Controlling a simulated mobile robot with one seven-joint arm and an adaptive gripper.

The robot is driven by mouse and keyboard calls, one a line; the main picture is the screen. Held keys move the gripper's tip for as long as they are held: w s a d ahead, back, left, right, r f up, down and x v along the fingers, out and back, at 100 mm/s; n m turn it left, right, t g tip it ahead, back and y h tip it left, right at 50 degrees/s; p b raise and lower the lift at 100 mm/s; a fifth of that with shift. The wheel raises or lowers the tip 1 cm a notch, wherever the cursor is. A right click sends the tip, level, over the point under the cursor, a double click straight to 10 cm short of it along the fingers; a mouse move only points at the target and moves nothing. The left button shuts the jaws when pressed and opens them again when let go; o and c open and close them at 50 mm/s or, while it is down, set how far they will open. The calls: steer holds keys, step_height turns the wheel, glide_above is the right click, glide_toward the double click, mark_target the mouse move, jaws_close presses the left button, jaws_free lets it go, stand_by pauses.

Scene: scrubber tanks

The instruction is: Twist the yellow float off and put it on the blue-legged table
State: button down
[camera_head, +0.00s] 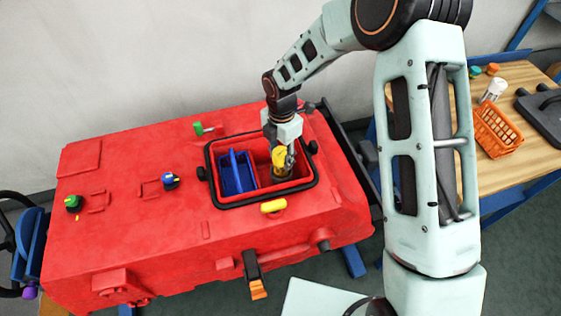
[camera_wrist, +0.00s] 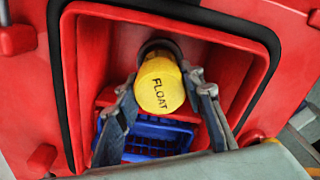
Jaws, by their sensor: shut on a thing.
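The yellow float (camera_wrist: 160,86), marked FLOAT, sits inside the red tank's black-rimmed opening in the wrist view. In the head view the float (camera_head: 279,157) shows partly behind my fingers. My gripper (camera_head: 286,160) reaches down into the opening from above. In the wrist view my gripper (camera_wrist: 166,95) has one finger on each side of the float and is shut on it. A dark round fitting shows just behind the float; whether they are joined I cannot tell. The blue-legged table (camera_head: 535,163) has a wooden top and stands at the right.
A blue basket (camera_head: 237,173) sits beside the float in the opening. The table bears an orange basket (camera_head: 497,128), a white bottle (camera_head: 493,90), small caps and a dark case (camera_head: 543,108). Green and blue knobs stand on the red tank (camera_head: 120,215).

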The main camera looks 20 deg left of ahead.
steer(key=shift+r+p, duration=0.3)
steer(key=shift+r, duration=0.25)
stand_by(0.4)
steer(key=shift+r+p, duration=1.7)
steer(key=shift+r, duration=0.8)
